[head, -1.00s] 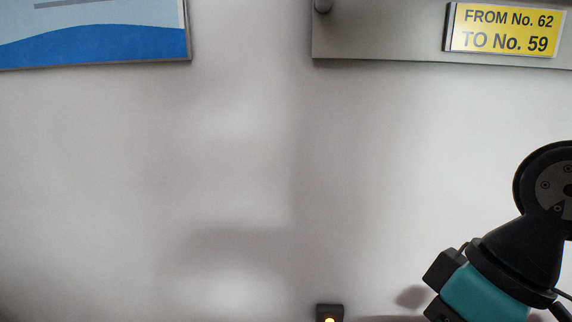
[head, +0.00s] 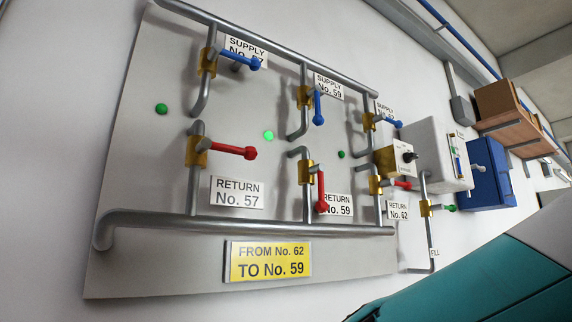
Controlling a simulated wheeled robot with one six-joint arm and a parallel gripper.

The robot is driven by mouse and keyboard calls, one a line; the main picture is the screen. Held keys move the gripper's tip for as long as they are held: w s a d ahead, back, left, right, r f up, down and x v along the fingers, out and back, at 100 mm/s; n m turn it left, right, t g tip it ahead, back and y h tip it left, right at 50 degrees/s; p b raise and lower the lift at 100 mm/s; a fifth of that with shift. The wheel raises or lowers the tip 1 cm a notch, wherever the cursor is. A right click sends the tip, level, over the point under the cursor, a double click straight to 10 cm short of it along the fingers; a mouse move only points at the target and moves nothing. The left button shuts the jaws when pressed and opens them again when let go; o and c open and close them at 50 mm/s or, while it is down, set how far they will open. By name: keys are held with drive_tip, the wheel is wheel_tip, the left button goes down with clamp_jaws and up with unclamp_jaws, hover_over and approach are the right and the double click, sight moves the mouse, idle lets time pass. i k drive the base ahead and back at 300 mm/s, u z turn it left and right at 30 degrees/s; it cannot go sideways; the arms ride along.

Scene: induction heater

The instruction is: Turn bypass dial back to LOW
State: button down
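A brass-coloured box (head: 397,159) sits at the right side of the valve panel, and a small dark knob (head: 409,157) is on its face. This may be the bypass dial, but no dial label or LOW mark is readable, so I cannot tell its setting. A white box (head: 434,150) with a small gauge-like strip is mounted just to its right. My gripper is out of view. Only a large teal and dark part of my own arm shows at the lower right.
The grey valve panel (head: 150,225) carries pipes, blue SUPPLY handles, red RETURN handles and green lights. A yellow sign (head: 268,262) reads FROM No. 62 TO No. 59. A blue box (head: 489,178) and brown boxes (head: 505,108) are on the wall farther right.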

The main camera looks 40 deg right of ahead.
sight(408, 156)
drive_tip(key=z, duration=1.55)
drive_tip(key=k, duration=0.5)
drive_tip(key=z, duration=0.65)
drive_tip(key=i, duration=0.7)
drive_tip(key=z, duration=0.2)
